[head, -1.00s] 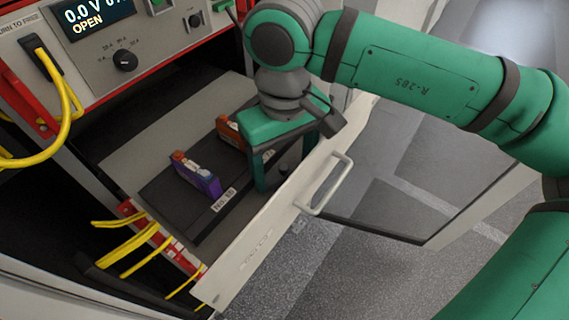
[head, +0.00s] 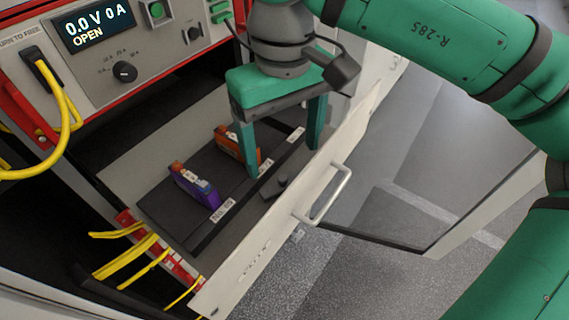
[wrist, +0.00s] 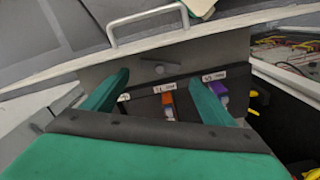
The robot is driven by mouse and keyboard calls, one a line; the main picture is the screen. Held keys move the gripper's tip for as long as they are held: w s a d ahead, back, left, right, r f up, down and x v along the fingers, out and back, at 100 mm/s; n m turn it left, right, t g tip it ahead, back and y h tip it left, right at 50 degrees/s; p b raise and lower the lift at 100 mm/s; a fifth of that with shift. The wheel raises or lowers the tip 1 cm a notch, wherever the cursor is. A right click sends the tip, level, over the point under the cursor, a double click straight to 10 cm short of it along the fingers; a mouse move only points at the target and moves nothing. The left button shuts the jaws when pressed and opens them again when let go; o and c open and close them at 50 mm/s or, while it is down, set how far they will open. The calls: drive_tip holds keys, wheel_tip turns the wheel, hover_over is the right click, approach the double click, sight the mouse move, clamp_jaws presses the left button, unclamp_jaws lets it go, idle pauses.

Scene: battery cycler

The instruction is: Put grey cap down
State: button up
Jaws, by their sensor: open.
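The grey cap (head: 280,185) is a small dark grey piece lying in the open drawer, between the black tray and the drawer's front wall. It also shows in the wrist view (wrist: 160,69), near the drawer front. My gripper (head: 284,160) is open, its two green fingers spread wide above the drawer. Nothing is between the fingers, and the cap lies just below and in front of them. In the wrist view the fingers (wrist: 158,77) frame the cap from either side, apart from it.
The black tray (head: 168,217) holds a purple battery (head: 195,188) and an orange battery (head: 236,147). The drawer front (head: 252,252) has a metal handle (head: 330,195). Yellow cables (head: 125,255) hang at the left. A control panel (head: 150,50) stands behind.

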drive_tip(key=shift+r, duration=2)
